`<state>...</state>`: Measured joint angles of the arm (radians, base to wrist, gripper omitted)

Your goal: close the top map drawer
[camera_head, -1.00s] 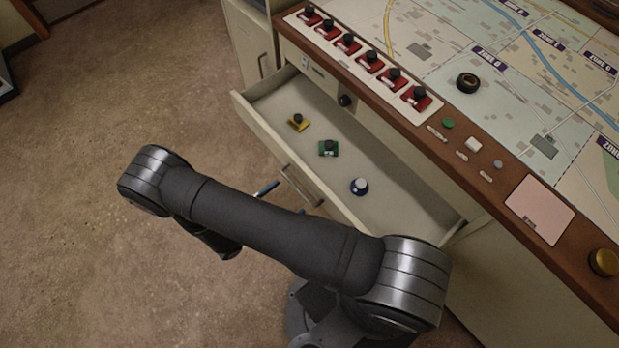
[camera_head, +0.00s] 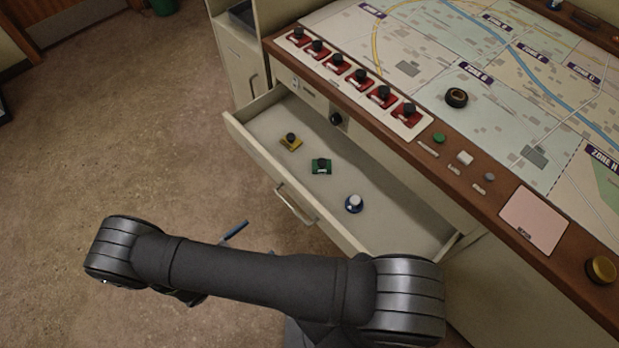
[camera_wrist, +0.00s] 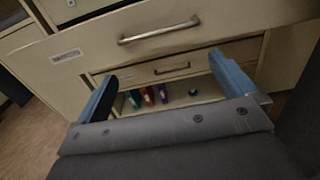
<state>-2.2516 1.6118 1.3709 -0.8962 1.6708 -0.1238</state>
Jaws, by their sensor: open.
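The top map drawer (camera_head: 395,190) stands pulled out from the console in the head view. Its front carries a metal bar handle (camera_head: 295,206), which also shows in the wrist view (camera_wrist: 160,32) on the pale drawer front (camera_wrist: 215,22). In the head view one blue finger shows left of the handle; my arm hides the rest.
Below the drawer, the wrist view shows a closed lower drawer with a handle (camera_wrist: 172,71) and an open space with several coloured items (camera_wrist: 147,97). The console top (camera_head: 410,70) carries switches, buttons and a map. Floor (camera_head: 130,130) left of the drawer is clear.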

